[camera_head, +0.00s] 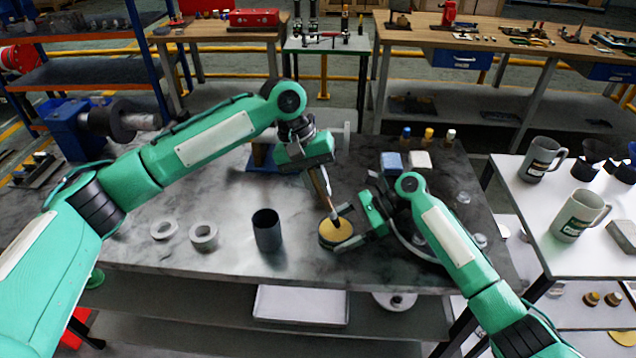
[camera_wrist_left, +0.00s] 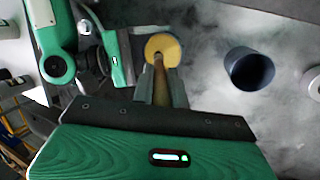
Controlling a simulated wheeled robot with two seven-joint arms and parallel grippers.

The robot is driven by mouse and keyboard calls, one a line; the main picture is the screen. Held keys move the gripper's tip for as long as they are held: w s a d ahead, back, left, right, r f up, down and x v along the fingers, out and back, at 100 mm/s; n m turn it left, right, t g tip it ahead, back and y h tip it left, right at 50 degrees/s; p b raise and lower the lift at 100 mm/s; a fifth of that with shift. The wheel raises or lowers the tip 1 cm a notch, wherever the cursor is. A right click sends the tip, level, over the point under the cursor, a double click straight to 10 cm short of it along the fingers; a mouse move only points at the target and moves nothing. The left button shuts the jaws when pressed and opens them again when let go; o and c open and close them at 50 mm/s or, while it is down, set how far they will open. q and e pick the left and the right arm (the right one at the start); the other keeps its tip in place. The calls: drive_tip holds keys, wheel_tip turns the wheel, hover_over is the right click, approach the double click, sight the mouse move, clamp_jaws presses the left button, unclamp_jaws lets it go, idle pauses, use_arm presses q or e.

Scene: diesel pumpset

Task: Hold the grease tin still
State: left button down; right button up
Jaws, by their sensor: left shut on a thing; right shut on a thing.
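The grease tin (camera_head: 336,232) is a low, round tin with a yellow top, standing on the grey marbled table. It also shows in the left wrist view (camera_wrist_left: 162,47). My right gripper (camera_head: 346,240) is shut on the tin from its right side, at table height. My left gripper (camera_head: 322,186) is above the tin, shut on a brush-like tool (camera_wrist_left: 160,78) with a brown handle. The tool slants down and its dark end is over the yellow top. I cannot tell whether that end touches it. The fingers hide part of the tin's side.
A dark open cup (camera_head: 267,231) stands left of the tin, with two pale rings (camera_head: 203,236) farther left. A blue block (camera_head: 391,163), a white block (camera_head: 419,161) and small bottles are behind right. A white side table holds mugs (camera_head: 580,215). The table's front edge is close.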

use_arm(q)
drive_tip(key=shift+f, duration=0.6)
idle(1.1)
drive_tip(key=shift+r, duration=3.6)
use_arm(e)
drive_tip(key=o, duration=1.3)
drive_tip(key=shift+c, duration=0.2)
drive_tip(key=shift+d, duration=0.1)
